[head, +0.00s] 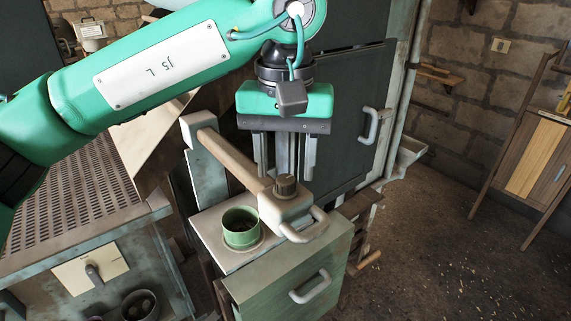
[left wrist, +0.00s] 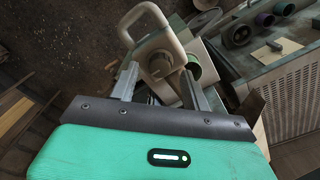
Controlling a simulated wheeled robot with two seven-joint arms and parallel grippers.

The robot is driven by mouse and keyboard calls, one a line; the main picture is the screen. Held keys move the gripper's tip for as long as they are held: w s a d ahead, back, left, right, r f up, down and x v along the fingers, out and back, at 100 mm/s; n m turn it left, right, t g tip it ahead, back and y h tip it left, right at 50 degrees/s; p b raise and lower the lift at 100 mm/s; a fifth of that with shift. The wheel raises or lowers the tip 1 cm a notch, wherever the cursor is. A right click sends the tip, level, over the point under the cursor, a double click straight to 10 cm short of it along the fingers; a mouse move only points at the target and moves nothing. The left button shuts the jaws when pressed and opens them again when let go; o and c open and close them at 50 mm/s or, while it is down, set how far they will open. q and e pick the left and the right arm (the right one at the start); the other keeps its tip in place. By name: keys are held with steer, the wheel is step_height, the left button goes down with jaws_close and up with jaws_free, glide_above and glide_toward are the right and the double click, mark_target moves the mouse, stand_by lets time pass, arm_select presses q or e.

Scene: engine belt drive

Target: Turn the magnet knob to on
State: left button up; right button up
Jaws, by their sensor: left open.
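The magnet knob (head: 287,185) is a dark round knob on top of the pale end block of a beige arm (head: 234,158). A looped handle (head: 306,228) sticks out from that block. My left gripper (head: 286,167) is open and points down, with its fingers above and around the knob's position in the head view. In the left wrist view the knob (left wrist: 159,64) shows between the two spread fingers (left wrist: 160,86). I cannot tell whether the fingers touch it. The knob's marking is too small to read. My right gripper is not in view.
A green cup (head: 241,228) stands on the pale plate below the arm, beside the block. A green drawer cabinet (head: 293,262) is underneath. A dark cabinet door (head: 345,110) stands close behind the gripper. A perforated bench (head: 62,200) is at left. The floor at right is open.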

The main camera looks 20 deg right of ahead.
arm_select(q)
steer(key=shift+f, duration=1.15)
steer(key=c, duration=1)
